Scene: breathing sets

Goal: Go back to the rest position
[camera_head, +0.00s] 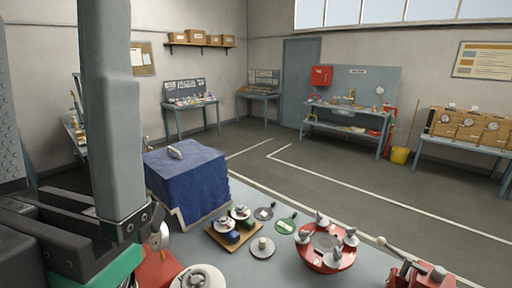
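A large grey arm part of mine (110,110) hangs down at the left, with dark gripper parts (85,240) at its lower end. The fingertips do not show clearly, so I cannot tell whether this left gripper is open or shut, or whether it holds anything. A green piece (105,272) shows just below the dark parts; whether they touch is unclear. My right gripper is not in view.
The table holds a blue box-shaped bundle (186,185), a wooden tray (253,238) of small parts, several discs, a round red stand (324,261), a red device (425,275) and a white round part (199,277). Open floor (300,170) and workbenches lie beyond.

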